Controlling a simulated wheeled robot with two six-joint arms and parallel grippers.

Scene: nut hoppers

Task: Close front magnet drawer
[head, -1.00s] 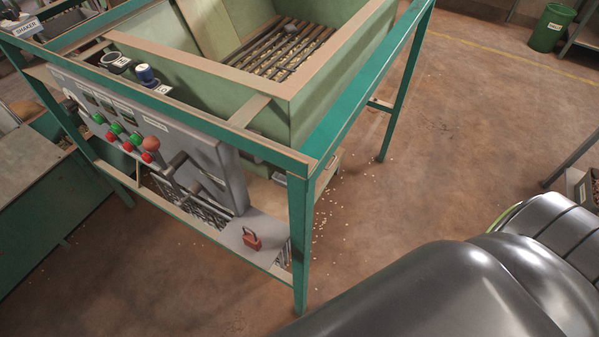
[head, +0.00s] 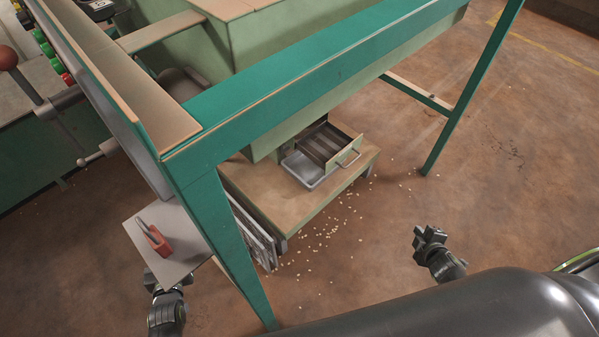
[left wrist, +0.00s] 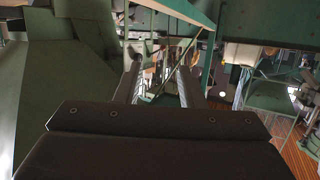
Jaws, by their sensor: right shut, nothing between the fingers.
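The magnet drawer (head: 328,146), a pale green box with dark bars and a front handle (head: 350,158), stands pulled out under the green hopper housing in the head view. A shallow pale tray (head: 302,172) lies below and beside it. My right gripper (head: 428,236) is shut and empty, over the floor to the right of the drawer and apart from it.
A green frame leg (head: 228,245) and top rail (head: 310,65) stand between my left arm and the drawer. Pale nuts (head: 322,240) lie scattered on the floor. The floor at right is clear.

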